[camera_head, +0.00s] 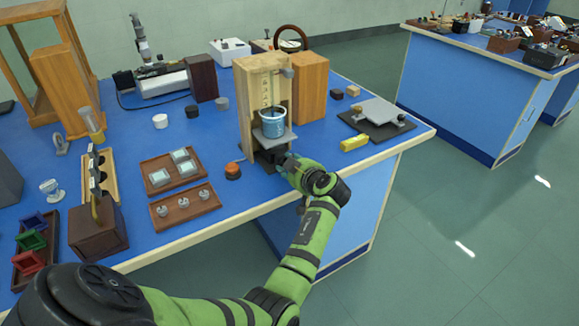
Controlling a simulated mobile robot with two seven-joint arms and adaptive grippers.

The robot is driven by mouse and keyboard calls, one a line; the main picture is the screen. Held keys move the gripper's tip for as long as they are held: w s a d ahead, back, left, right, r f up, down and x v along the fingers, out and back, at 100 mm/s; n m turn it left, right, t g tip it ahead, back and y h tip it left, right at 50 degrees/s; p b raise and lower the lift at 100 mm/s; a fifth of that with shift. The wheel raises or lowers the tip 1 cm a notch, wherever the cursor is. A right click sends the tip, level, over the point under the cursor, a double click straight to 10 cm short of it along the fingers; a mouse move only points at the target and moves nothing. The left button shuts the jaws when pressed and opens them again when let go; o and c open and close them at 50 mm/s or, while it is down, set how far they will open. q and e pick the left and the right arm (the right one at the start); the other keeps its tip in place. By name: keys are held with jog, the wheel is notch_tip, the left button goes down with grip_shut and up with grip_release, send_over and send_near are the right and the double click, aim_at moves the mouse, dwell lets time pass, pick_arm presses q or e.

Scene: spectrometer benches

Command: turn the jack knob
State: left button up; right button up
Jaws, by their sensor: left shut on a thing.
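A wooden frame (246,110) stands near the front edge of the blue bench. In it a glass beaker of blue liquid (273,123) sits on the grey top plate of a jack (277,141). The jack's dark lower part shows beneath the plate. My left gripper (283,161) reaches in from the front right, low at the jack's front side. It is shut on the jack knob, which is mostly hidden by the gripper. My right gripper is not in view.
An orange-topped button (233,170) stands just left of the jack. A yellow block (354,144) and a flat grey plate device (377,113) lie to the right. Wooden trays (184,206) lie to the left. The bench's front edge (225,219) runs beneath my arm.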

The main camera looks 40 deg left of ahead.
pick_arm(q)
jog(key=shift+s+f, duration=0.15)
jog(key=shift+f, duration=0.2)
jog(key=o, duration=0.8)
jog(key=shift+o, duration=0.2)
jog(key=shift+r, duration=0.1)
notch_tip(320, 180, up, 10)
jog(key=shift+r, duration=0.1)
